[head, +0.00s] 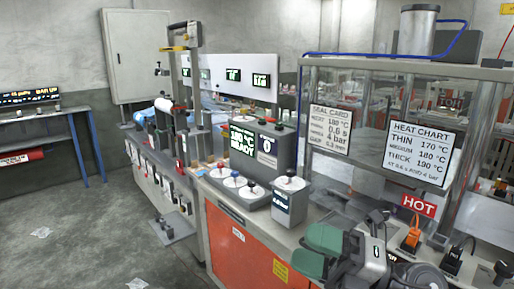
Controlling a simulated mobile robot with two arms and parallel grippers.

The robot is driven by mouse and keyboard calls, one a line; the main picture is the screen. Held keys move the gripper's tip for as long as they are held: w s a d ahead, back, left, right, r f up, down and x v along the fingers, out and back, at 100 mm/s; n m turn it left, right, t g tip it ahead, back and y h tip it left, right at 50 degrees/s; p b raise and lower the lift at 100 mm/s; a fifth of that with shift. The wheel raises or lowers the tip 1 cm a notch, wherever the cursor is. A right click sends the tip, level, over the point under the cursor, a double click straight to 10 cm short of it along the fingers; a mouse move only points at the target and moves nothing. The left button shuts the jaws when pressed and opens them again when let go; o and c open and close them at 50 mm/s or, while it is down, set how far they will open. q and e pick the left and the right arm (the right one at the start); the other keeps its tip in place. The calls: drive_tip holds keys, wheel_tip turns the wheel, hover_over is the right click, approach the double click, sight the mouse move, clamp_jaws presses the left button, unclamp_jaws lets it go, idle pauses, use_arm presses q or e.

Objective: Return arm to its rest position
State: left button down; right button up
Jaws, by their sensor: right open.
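My right gripper (315,251) shows at the bottom, right of the middle, with its dark arm coming in from the lower right. Its two green finger pads are apart, and I see nothing between them. It is in front of the grey bench top and to the left of the red HOT sign (418,205). My left arm and gripper are not in view.
A control box with dials (290,203) stands on the bench with the orange front panel (236,245). A glass-walled press frame carries a heat chart (418,154) and a seal card (331,129). Orange-handled (411,238) and black controls stand at right. Floor is open at left.

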drive_tip(key=w+d+f+m+t+h, duration=0.2)
drive_tip(key=d+f+m+t+h, duration=0.15)
drive_tip(key=m+t+h, duration=0.6)
drive_tip(key=w+d+f+m+t+h, duration=0.25)
drive_tip(key=d+m+t, duration=0.35)
drive_tip(key=m, duration=0.8)
drive_tip(key=s+d+f+m+g+h, duration=0.2)
drive_tip(key=f+m+h, duration=0.25)
drive_tip(key=f, duration=0.25)
drive_tip(key=s+d+f+m+g+h, duration=0.2)
drive_tip(key=f+m+g+h, duration=0.15)
drive_tip(key=f+h, duration=0.2)
drive_tip(key=s+a+f+m+g+y, duration=0.1)
drive_tip(key=s+f+m+g+y, duration=0.15)
drive_tip(key=s+f+g, duration=1.25)
drive_tip(key=s+f+t, duration=0.1)
drive_tip(key=s+f, duration=0.1)
drive_tip(key=f, duration=1.1)
drive_tip(key=s+f+t, duration=0.1)
drive_tip(key=s+f, duration=0.2)
drive_tip(key=f, duration=1.1)
drive_tip(key=s+d+f+g+h, duration=0.1)
drive_tip(key=s+d+f, duration=0.1)
drive_tip(key=s+f, duration=1.3)
drive_tip(key=shift+s+d+f, duration=0.35)
drive_tip(key=shift+s+d, duration=0.05)
